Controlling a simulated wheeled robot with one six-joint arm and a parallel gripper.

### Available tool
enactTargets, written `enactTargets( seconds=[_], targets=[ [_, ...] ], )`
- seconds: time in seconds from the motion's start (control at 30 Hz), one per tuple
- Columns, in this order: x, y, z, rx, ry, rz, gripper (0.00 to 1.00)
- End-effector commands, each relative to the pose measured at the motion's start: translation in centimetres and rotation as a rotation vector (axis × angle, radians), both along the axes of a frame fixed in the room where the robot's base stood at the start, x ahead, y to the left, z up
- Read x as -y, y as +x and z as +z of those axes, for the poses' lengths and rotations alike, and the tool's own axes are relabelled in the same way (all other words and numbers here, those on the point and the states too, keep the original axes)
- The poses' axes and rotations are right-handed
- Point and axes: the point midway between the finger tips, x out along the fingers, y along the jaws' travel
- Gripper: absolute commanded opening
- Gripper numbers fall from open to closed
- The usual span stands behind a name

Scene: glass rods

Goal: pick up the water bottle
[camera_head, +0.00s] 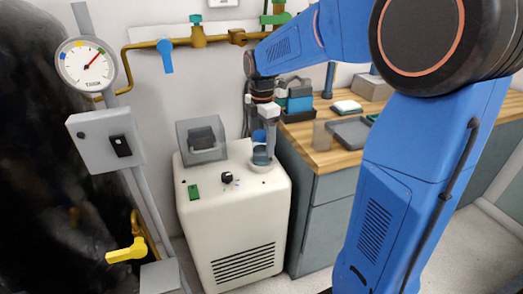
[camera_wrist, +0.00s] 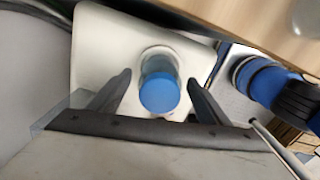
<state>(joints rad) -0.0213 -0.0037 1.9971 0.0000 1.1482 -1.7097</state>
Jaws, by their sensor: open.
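The water bottle (camera_wrist: 160,93) has a round blue cap and a clear bluish body. In the head view, the bottle (camera_head: 261,156) stands upright on top of the white machine, in a round recess at the right. My gripper (camera_head: 266,138) is above the machine and points down at the bottle. In the wrist view, my gripper (camera_wrist: 160,78) is open, with one dark finger on each side of the bottle and visible gaps to both. The bottle's lower part is partly hidden by its cap in the wrist view.
The white machine (camera_head: 230,222) has a grey hooded box (camera_head: 203,142) at its left and a black knob in front. A wooden counter (camera_head: 320,158) with trays and a beaker adjoins on the right. Brass piping with valves (camera_head: 166,55) runs along the wall behind.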

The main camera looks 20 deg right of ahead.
Motion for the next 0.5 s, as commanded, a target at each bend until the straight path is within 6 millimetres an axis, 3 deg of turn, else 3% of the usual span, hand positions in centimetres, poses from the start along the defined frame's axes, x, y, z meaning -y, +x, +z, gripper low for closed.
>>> enactTargets(
  seconds=[0.2, 0.47, 0.5],
  targets=[
    [0.0, 0.0, -2.2, -0.001, 0.000, 0.000, 0.71],
    [0.0, 0.0, -2.4, 0.000, 0.000, 0.000, 0.71],
    [0.0, 0.0, -2.4, 0.000, 0.000, 0.000, 0.64]
  ],
)
